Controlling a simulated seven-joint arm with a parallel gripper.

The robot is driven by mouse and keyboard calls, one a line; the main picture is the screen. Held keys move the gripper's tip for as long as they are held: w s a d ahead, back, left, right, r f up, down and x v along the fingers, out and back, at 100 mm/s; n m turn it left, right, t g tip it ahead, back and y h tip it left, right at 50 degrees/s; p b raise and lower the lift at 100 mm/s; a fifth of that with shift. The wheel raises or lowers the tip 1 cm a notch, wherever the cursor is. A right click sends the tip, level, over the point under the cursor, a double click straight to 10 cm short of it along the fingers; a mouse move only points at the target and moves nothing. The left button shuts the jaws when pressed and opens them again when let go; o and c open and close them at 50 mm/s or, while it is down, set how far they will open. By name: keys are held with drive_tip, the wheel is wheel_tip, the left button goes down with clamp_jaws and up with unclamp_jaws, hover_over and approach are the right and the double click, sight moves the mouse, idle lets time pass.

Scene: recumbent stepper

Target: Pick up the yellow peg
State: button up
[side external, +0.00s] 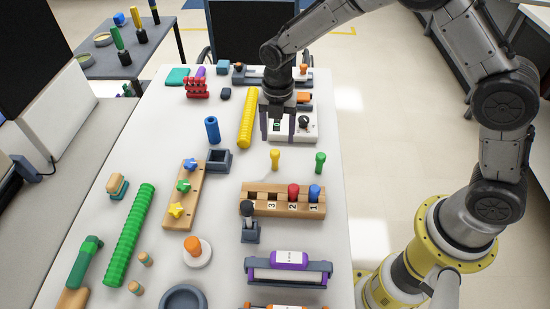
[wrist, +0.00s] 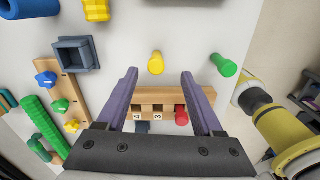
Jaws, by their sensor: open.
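The yellow peg (side external: 275,160) stands upright on the white table, between my gripper and the wooden block with numbered slots (side external: 260,188). It also shows in the wrist view (wrist: 156,63), roughly centred between my fingertips in the picture. My gripper (side external: 279,138) points down with its purple fingers apart and nothing between them. In the side view it is above the table, behind the yellow peg and apart from it. The fingers also show in the wrist view (wrist: 159,74).
A green peg (side external: 320,162) stands right of the yellow peg. Red (side external: 293,190) and blue (side external: 315,192) pegs sit in the block. A grey square holder (side external: 218,160) and a yellow ribbed cylinder (side external: 248,118) are to the left. A white device (side external: 308,130) is behind.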

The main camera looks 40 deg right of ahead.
sight(275, 152)
drive_tip(key=shift+a+f, duration=0.25)
drive_tip(key=shift+f, duration=1.4)
drive_tip(key=shift+a+f, duration=0.2)
drive_tip(key=shift+f, duration=1.4)
drive_tip(key=shift+c, duration=0.2)
clamp_jaws()
